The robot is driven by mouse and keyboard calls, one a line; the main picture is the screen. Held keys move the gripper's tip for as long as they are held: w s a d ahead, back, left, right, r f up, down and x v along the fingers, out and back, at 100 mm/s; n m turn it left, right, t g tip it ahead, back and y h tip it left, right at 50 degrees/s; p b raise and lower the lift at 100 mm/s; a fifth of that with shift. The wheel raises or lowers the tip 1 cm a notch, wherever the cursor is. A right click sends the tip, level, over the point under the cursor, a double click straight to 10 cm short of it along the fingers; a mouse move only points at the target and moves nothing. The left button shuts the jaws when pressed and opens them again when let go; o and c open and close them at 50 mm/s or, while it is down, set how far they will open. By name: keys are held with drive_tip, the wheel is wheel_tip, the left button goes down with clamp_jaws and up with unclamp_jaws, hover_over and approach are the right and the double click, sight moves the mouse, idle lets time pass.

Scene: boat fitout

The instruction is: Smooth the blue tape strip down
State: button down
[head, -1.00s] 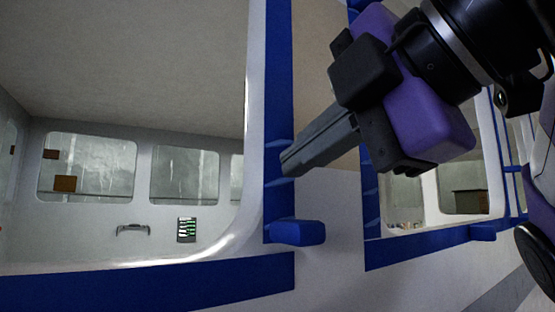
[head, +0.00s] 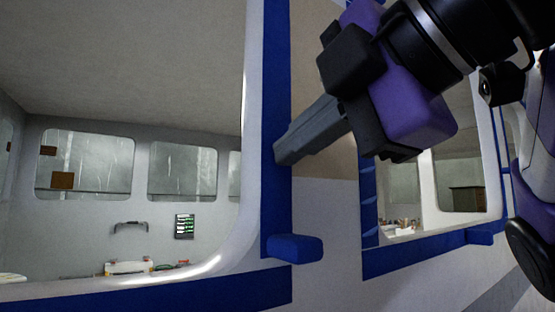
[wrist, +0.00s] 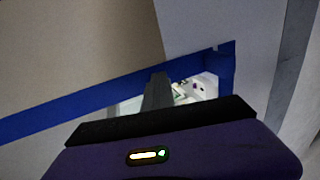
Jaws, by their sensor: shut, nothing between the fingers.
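The blue tape strip (head: 277,208) runs down the wall beside the near window and joins a lower blue strip (head: 150,297) under it. A blue tab (head: 294,248) sticks out near its lower corner. My gripper (head: 281,153) is shut and empty, with its fingertips at the vertical strip, seeming to touch it. The strip below the tips looks flat; the part behind them is hidden. In the wrist view the shut fingers (wrist: 157,88) stand in front of a blue strip (wrist: 85,107).
A second window to the right has its own blue strip (head: 369,215) with raised ripples and a blue tab (head: 480,236). The white frame (head: 252,130) of the near window borders the strip. Items lie on a counter (head: 135,268) inside.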

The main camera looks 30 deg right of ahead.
sight(278, 108)
drive_tip(key=shift+r, duration=0.55)
drive_tip(key=shift+r+p, duration=0.55)
drive_tip(key=shift+p, duration=0.05)
drive_tip(key=shift+f, duration=0.1)
drive_tip(key=shift+s, duration=0.15)
drive_tip(key=shift+r+p, duration=1.25)
drive_tip(key=shift+r, duration=0.6)
